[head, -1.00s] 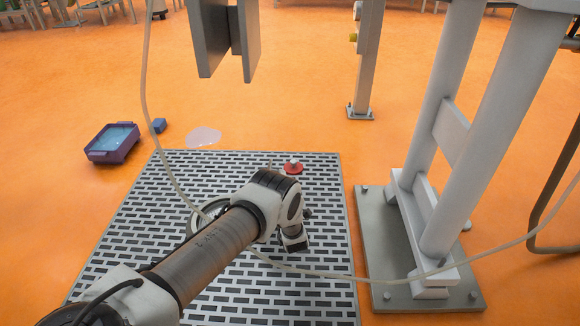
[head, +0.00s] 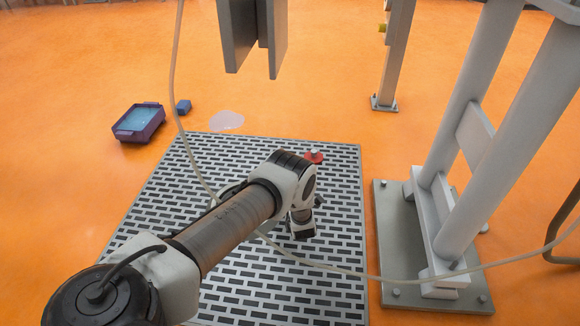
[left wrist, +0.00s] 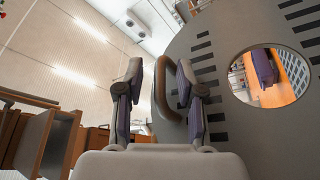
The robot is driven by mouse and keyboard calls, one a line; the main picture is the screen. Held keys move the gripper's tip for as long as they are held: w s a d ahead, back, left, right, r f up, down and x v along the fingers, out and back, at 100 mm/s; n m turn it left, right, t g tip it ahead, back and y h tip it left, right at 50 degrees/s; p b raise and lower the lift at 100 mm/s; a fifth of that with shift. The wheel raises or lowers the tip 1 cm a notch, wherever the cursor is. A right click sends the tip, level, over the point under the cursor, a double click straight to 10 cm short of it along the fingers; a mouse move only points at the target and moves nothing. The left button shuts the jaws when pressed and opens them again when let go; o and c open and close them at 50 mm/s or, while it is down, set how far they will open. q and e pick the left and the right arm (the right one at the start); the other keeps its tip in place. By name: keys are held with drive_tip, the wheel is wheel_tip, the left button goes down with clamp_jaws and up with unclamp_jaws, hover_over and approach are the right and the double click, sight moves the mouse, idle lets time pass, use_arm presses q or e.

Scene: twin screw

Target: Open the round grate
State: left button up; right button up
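My left arm reaches over a light floor panel with dark slots (head: 250,285) in the head view. Its far end points down at the panel, and its fingers cannot be made out there. In the left wrist view a grey slotted plate with a curved edge (left wrist: 235,40), apparently the round grate, stands at the right. A round hole in it shows orange floor and a purple object. My left gripper (left wrist: 160,90) has its two fingers apart. A brown-edged curved piece (left wrist: 160,105) shows between them, nearer the right finger; contact is unclear. My right gripper is out of view.
A red knob (head: 314,157) shows by my arm. A pale cable (head: 340,272) crosses the panel. A white pillar frame (head: 440,215) on a grey base stands right. A purple tray (head: 139,122), blue block (head: 183,106) and puddle (head: 226,120) lie on open orange floor.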

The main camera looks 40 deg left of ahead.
use_arm(q)
drive_tip(key=v, duration=1.1)
drive_tip(key=shift+s+d, duration=0.25)
drive_tip(key=shift+s, duration=0.05)
